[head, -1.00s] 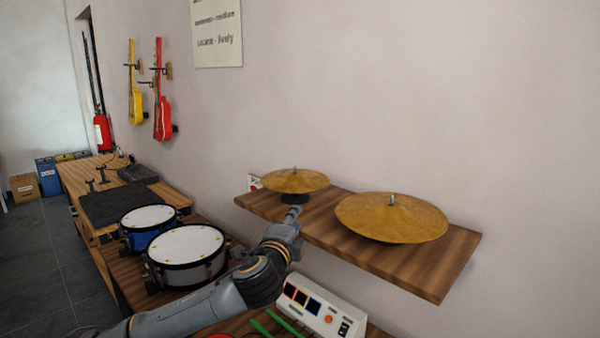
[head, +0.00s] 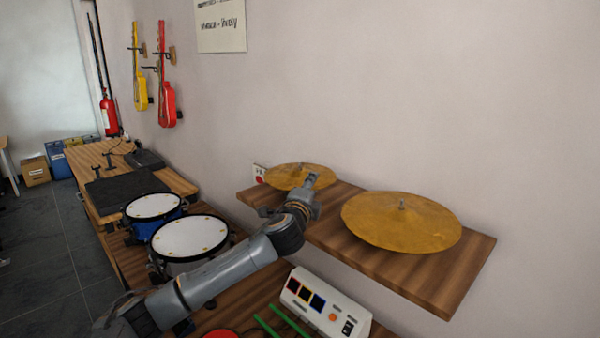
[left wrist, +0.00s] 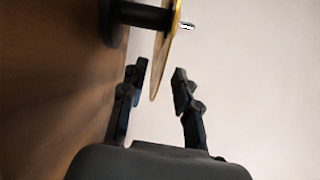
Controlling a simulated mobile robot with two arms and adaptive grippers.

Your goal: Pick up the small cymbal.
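The small cymbal (head: 287,175) is a golden disc at the left end of the wall shelf (head: 440,277). In the left wrist view the cymbal (left wrist: 162,60) appears edge-on, on a dark stand (left wrist: 112,22) with a pale metal stud through it. My left gripper (head: 312,179) is at the near right edge of the cymbal. In the left wrist view the left gripper (left wrist: 160,80) is open, and the cymbal's rim lies between its two fingertips, with gaps visible on both sides. My right gripper is not in view.
A larger cymbal (head: 405,222) lies to the right on the same shelf. Below are a white drum (head: 190,238), a blue drum (head: 153,208) and a white control box (head: 325,303) with green sticks (head: 280,318). The wall is close behind the shelf.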

